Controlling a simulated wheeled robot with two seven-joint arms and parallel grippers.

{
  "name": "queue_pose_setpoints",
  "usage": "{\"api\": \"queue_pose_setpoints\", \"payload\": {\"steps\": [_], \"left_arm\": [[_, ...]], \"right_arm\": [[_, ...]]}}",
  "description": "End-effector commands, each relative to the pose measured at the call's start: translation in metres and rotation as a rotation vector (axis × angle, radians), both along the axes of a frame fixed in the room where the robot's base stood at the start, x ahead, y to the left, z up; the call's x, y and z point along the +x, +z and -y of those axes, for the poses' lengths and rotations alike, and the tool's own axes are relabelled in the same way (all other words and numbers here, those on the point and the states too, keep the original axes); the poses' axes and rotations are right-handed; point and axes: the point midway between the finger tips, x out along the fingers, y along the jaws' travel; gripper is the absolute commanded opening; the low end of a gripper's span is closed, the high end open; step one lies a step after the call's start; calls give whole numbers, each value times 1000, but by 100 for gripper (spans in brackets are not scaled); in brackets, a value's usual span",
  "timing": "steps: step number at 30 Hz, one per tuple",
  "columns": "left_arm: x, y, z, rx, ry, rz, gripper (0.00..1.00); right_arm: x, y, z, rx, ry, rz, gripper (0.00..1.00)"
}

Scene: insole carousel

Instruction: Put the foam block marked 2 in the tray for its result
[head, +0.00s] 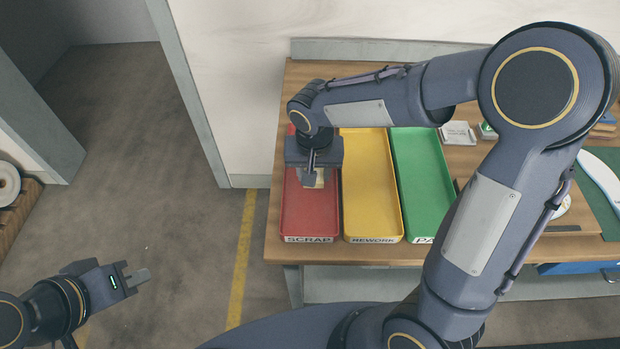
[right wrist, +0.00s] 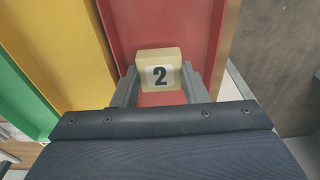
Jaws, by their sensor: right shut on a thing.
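The foam block (right wrist: 160,60) is pale yellow with a black 2 on a white label. My right gripper (right wrist: 160,85) is shut on it, one finger on each side. In the head view the right gripper (head: 318,180) is over the red tray marked SCRAP (head: 308,218), and the block (head: 321,179) is mostly hidden below it. I cannot tell whether the block touches the tray floor. The yellow tray marked REWORK (head: 370,190) and the green tray (head: 422,180), its label partly covered, stand to the right.
The wooden table (head: 273,215) ends just left of the red tray. A white wall (head: 235,80) stands behind.

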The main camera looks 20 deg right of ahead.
Motion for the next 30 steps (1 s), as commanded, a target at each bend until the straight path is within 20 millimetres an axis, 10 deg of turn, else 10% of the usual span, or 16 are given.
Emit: {"api": "queue_pose_setpoints", "payload": {"steps": [23,24,30], "left_arm": [[0,1,0,0,0,0,0],[0,2,0,0,0,0,0],[0,3,0,0,0,0,0]], "right_arm": [[5,-45,-7,1,-1,1,15],[5,-44,-7,1,-1,1,42],[5,-43,-7,1,-1,1,61]]}}
